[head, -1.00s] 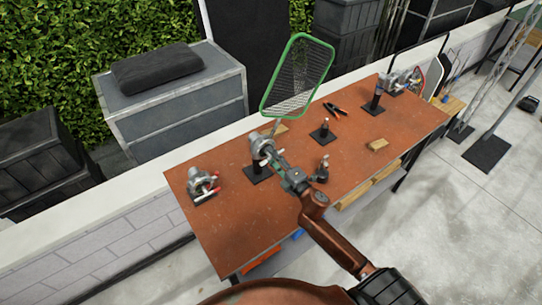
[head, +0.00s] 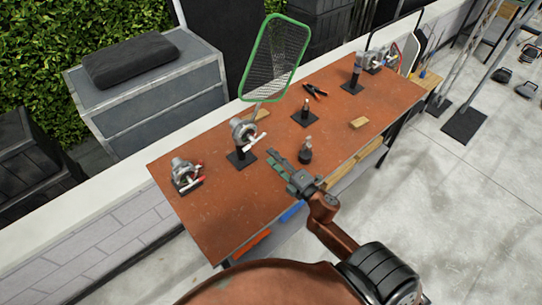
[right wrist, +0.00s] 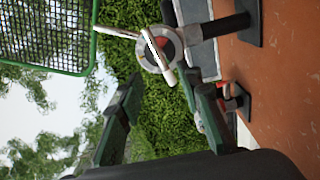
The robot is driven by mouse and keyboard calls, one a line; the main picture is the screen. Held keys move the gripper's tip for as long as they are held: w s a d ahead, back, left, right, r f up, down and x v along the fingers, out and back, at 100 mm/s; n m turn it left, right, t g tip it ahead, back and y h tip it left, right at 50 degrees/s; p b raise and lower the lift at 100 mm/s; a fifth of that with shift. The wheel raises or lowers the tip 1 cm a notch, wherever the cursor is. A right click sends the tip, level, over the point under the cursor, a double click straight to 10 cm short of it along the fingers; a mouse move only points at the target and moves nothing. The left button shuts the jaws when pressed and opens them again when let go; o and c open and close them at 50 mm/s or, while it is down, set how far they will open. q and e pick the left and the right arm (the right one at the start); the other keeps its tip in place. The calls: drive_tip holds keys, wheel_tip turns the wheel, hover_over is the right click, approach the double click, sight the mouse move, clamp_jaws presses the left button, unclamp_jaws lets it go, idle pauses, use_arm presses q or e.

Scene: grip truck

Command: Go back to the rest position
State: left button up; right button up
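My right gripper (head: 277,163) is over the middle of the brown workbench (head: 218,215). Its two green fingers stand apart with nothing between them, as the right wrist view (right wrist: 165,88) also shows. A grip head (head: 243,131) with a white handle stands on a black post at the gripper's upper left, apart from it. This grip head also shows in the right wrist view (right wrist: 157,48), beyond the fingers. A green-framed mesh screen (head: 277,56) rises from the grip head on a thin rod. My left gripper is not in view.
Another clamp head (head: 185,174) sits on the bench's left end. A small black stand (head: 305,148) is close to the right gripper. Pliers (head: 315,92), a wood block (head: 359,123) and more clamps (head: 353,82) lie farther right.

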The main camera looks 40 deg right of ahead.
drive_tip(key=s+d+f+m+g+h, duration=0.3)
drive_tip(key=s+f+m+g, duration=0.15)
drive_tip(key=f+m, duration=0.2)
drive_tip(key=s+d+f+m+g+h, duration=0.2)
drive_tip(key=s+d+f+m+g, duration=0.1)
drive_tip(key=s+f+m, duration=0.3)
drive_tip(key=s+a+f+m+g+y, duration=0.25)
drive_tip(key=s+a+f, duration=0.2)
drive_tip(key=s, duration=0.35)
drive_tip(key=s+a+f+m+g+y, duration=0.1)
drive_tip(key=s+a+f+m+g, duration=0.3)
drive_tip(key=s, duration=0.4)
wheel_tip(320, 180, down, 32)
drive_tip(key=s+a+n+g+b, duration=0.1)
drive_tip(key=s+a+g+b, duration=0.1)
drive_tip(key=s+f+g+b, duration=0.1)
drive_tip(key=s+f, duration=1.6)
drive_tip(key=s, duration=0.1)
drive_tip(key=shift+s+f+n, duration=0.15)
drive_tip(key=shift+f+n, duration=0.2)
drive_tip(key=shift+n, duration=0.05)
